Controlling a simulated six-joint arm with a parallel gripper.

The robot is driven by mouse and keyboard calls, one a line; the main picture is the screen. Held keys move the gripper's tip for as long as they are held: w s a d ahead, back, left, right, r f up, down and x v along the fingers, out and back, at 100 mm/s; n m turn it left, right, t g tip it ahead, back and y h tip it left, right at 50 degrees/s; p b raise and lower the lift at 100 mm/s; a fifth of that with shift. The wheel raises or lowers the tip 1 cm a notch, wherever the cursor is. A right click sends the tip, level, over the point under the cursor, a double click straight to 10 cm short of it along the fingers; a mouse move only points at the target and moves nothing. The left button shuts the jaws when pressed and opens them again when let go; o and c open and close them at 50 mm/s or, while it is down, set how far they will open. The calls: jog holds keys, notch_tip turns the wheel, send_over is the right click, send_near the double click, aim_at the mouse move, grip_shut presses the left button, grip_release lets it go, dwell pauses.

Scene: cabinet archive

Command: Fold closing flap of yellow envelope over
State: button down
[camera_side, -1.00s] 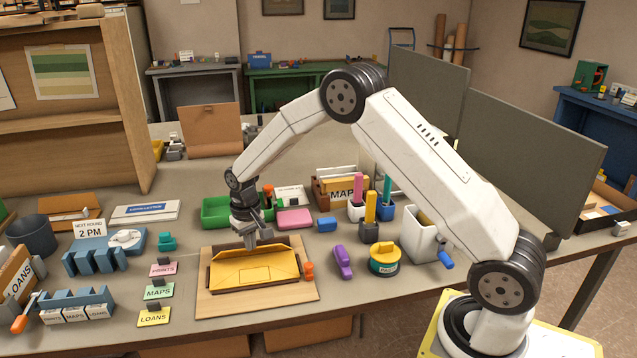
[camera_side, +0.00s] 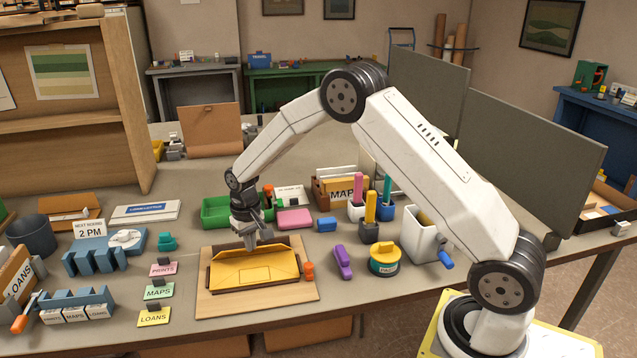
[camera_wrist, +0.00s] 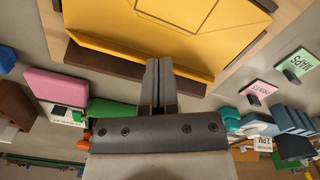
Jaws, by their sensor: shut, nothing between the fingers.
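The yellow envelope (camera_side: 252,272) lies flat in a dark brown frame (camera_side: 211,281) on a light wooden board (camera_side: 215,303). It also shows at the top of the wrist view (camera_wrist: 215,45). Fold lines run across its face, and its far edge tapers at the corners. My gripper (camera_side: 251,243) is shut and empty, pointing down at the envelope's far edge. In the wrist view the closed fingertips (camera_wrist: 158,64) overlap that edge. I cannot tell whether they touch the paper or whether the flap lies open or folded.
An orange knob (camera_side: 308,270) stands at the board's right. A pink block (camera_side: 294,218) and green tray (camera_side: 216,211) sit behind.

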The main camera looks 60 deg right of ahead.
jog(key=shift+r, duration=0.15)
notch_tip(320, 180, up, 8)
dwell(1.0)
notch_tip(320, 180, up, 8)
jog(key=shift+f, duration=0.2)
dwell(0.7)
jog(key=shift+s, duration=0.1)
jog(key=s+a+f+n+t, duration=0.1)
jog(key=s+f, duration=0.3)
jog(key=s, duration=0.7)
jog(key=s+a+f+n+t, duration=0.1)
jog(key=s+a+f+n, duration=0.1)
jog(key=s, duration=1)
notch_tip(320, 180, down, 2)
jog(key=shift+a+f+t, duration=0.25)
jog(key=shift+a+t, duration=0.05)
jog(key=shift+a, duration=0.4)
